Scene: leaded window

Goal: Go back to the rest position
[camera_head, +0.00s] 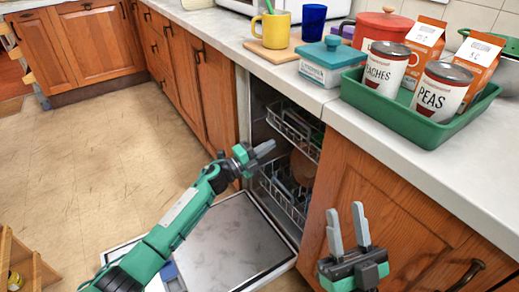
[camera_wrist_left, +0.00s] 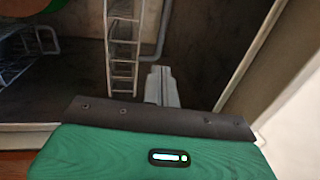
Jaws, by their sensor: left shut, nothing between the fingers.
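My left gripper (camera_head: 268,147) is at the end of the green arm that reaches in from the left, in front of the open dishwasher. Its fingers are together with nothing between them, and they also show in the left wrist view (camera_wrist_left: 161,82). My right gripper (camera_head: 346,211) points up in front of the wooden cupboard right of the dishwasher. Its two grey fingers are apart and nothing shows between them.
The dishwasher door (camera_head: 235,245) is folded down, and the racks (camera_head: 284,192) stand inside. The counter above holds a green tray (camera_head: 408,122) with cans and cartons, a teal-lidded box (camera_head: 331,62) and a yellow mug (camera_head: 276,30).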

